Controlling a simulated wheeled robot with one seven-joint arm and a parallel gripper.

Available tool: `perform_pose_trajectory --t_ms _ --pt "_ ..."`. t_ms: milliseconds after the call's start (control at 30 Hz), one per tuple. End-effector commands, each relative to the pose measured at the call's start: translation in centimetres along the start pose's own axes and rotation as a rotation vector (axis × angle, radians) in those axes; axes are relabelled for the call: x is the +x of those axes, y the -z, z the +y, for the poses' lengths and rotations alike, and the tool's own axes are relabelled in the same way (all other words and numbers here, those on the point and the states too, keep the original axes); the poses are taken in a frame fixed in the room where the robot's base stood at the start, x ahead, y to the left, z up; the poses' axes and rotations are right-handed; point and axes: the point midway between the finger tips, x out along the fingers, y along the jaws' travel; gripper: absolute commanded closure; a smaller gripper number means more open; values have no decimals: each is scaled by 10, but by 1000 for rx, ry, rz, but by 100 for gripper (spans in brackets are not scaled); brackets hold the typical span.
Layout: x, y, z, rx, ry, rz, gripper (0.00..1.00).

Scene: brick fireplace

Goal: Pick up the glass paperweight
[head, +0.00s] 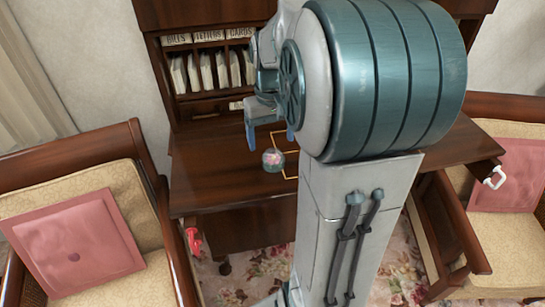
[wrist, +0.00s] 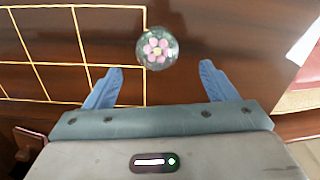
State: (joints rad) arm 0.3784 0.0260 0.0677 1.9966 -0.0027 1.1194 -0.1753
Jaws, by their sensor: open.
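The glass paperweight (head: 273,160) is a small clear ball with a pink flower inside. It rests on the dark wooden desk (head: 215,160), near its front part. In the wrist view the paperweight (wrist: 157,48) lies just beyond my gripper's fingertips, roughly between their lines. My gripper (wrist: 162,75) is open and empty, with two blue fingers spread apart. In the head view my gripper (head: 269,140) is over the desk close to the paperweight, and my arm hides part of it.
Pigeonholes (head: 208,70) with papers and labels stand at the desk's back. Gold inlay lines (wrist: 75,50) mark the desktop. Chairs with pink cushions (head: 80,240) stand on both sides. An open drawer (head: 450,235) juts out at the right, and a white handle (head: 495,178) sticks out there.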

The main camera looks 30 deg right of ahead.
Motion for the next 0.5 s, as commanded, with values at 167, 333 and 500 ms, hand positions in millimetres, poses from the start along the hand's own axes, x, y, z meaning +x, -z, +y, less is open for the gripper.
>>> perform_pose_trajectory --t_ms 167,333,500 --pt "12 -1 0 0 0 -1 21" --pt "33 -3 3 0 1 -6 21" --pt "56 -3 4 0 1 -3 21"
